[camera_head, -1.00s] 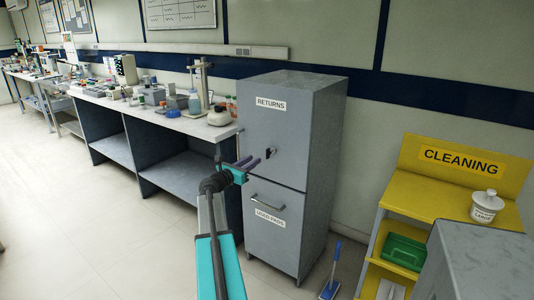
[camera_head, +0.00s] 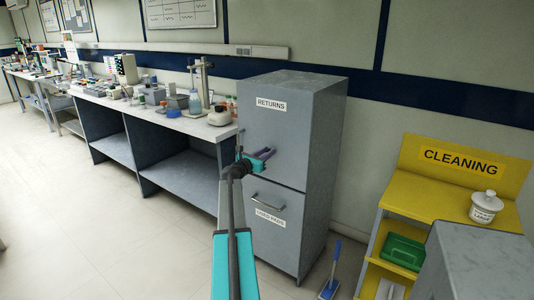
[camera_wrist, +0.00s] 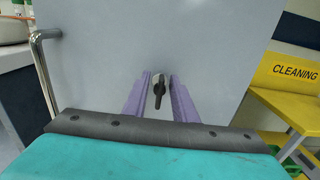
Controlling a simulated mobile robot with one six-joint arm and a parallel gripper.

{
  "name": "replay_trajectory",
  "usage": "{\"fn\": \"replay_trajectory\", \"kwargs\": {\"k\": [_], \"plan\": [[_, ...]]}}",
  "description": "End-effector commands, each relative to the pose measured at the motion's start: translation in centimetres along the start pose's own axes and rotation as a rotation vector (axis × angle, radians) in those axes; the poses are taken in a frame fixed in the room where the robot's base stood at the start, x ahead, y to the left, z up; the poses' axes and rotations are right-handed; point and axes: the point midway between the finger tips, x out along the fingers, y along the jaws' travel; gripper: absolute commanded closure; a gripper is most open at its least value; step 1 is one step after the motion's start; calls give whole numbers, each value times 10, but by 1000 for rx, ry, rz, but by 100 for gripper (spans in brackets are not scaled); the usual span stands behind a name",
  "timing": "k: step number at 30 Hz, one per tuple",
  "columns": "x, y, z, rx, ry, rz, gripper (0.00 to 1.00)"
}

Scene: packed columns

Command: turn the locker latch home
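The locker (camera_head: 287,125) is a grey cabinet with an upper door labelled RETURNS. Its latch (camera_wrist: 159,88) is a small dark lever on a round pale base, and it points down in the wrist view. My gripper (camera_head: 266,153) is at the upper door and hides most of the latch in the head view. In the wrist view its two purple fingers (camera_wrist: 159,98) are open, one on each side of the lever. A gap shows on both sides, so neither finger visibly presses on it.
A metal bar handle (camera_wrist: 43,72) stands left of the latch in the wrist view. The lower door has a handle (camera_head: 268,202). A bench (camera_head: 165,118) adjoins on the left. A yellow CLEANING stand (camera_head: 425,200) and blue brush (camera_head: 331,275) are to the right.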

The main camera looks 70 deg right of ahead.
Motion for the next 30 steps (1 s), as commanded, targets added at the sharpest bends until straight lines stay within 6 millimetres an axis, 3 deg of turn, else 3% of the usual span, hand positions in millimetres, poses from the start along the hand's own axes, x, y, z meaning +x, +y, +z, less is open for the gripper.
{"fn": "replay_trajectory", "kwargs": {"k": [14, 18, 20, 21, 30], "plan": [[7, 0, 0, 0, 0, 1, 75], [7, 0, 0, 0, 0, 1, 99], [7, 0, 0, 0, 0, 1, 100], [-6, -3, 0, 0, 0, 4, 100], [5, 3, -2, 26, 0, 5, 100]]}}
